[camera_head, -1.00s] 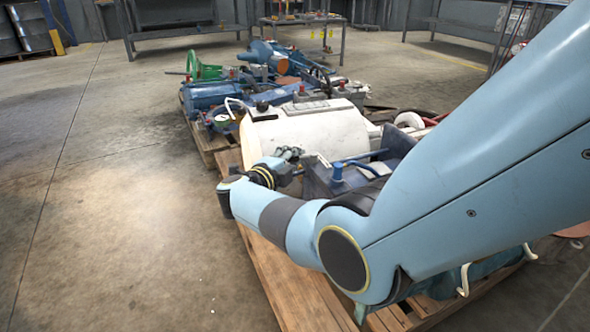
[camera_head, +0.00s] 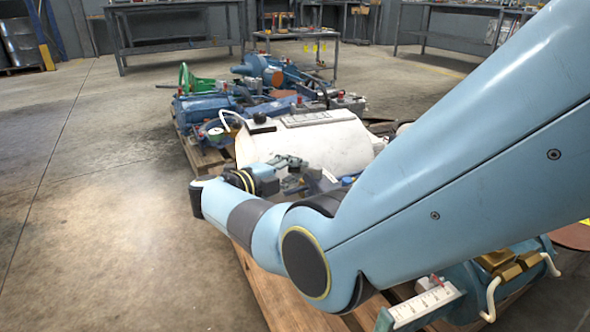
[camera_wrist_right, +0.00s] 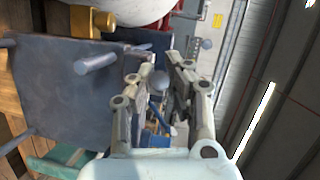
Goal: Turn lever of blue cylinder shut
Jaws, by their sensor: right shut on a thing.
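My right gripper (camera_head: 290,166) is at the near side of the white tank, beside a blue-grey body (camera_head: 325,184) that my arm mostly covers. In the right wrist view the fingers (camera_wrist_right: 172,82) are nearly together, with a round blue-grey knob (camera_wrist_right: 159,80) at their tips. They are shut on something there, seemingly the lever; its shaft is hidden. The blue-grey body (camera_wrist_right: 70,95) fills the left of that view, with stub pegs on its face. A blue cylinder (camera_head: 203,106) lies on the far pallet, apart from the gripper. My left gripper is out of view.
The white tank (camera_head: 310,142) stands just beyond the gripper. A green handwheel (camera_head: 184,78) is on the far pallet. A teal device (camera_head: 470,285) with white handles lies at lower right. Bare concrete floor (camera_head: 100,220) is open on the left. Benches stand at the back.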

